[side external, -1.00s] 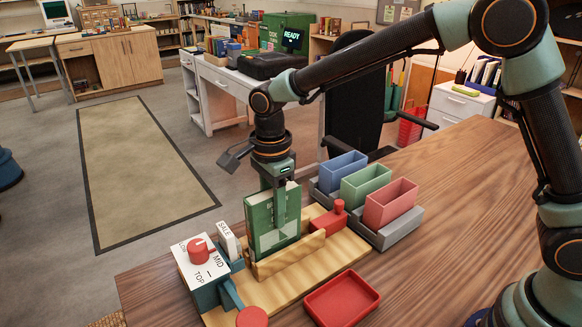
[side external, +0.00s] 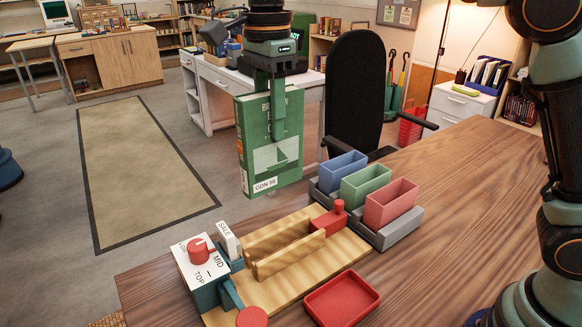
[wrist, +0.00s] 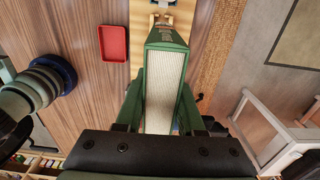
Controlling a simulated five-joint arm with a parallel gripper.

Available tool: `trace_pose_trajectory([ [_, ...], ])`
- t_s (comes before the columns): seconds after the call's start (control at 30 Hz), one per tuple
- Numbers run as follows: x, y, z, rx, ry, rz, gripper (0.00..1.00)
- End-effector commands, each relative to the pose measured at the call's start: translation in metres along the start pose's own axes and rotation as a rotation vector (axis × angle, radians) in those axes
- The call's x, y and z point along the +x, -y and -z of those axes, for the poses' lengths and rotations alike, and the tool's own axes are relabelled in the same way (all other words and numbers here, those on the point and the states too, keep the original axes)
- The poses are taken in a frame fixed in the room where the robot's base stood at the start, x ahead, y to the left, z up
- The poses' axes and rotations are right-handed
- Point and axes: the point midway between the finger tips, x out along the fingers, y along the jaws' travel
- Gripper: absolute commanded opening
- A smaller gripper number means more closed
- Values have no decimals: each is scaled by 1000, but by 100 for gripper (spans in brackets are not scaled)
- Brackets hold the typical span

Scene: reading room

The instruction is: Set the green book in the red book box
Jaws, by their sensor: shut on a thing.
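The green book (side external: 270,142) hangs upright in my gripper (side external: 279,130), well above the wooden rack (side external: 285,252). The red book box (side external: 390,204) is an open, empty-looking box at the right end of a grey holder, to the right of and below the book. Its floor is hidden.
The green box (side external: 366,187) and blue box (side external: 342,170) stand beside the red one in the grey holder (side external: 402,232). A red tray (side external: 342,298) lies in front. A dial block (side external: 200,265) stands left of the rack.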

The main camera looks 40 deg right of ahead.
Motion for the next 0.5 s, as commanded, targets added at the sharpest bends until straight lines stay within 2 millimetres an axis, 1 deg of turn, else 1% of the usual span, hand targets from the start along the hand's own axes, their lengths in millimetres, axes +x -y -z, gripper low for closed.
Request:
trace_pose_trajectory([
  [0.07,-3,2,9,4,0,1,0],
  [0.17,-3,4,32,8,0,1,0],
  [0.27,1,6,68,11,0,0,0],
  [0.3,3,6,85,13,0,1,0],
  [0.37,7,4,112,13,0,1,0],
  [0.4,10,2,130,13,0,0,0],
  [0.47,14,-3,156,13,0,1,0],
  [0.5,17,-8,173,13,0,0,0],
])
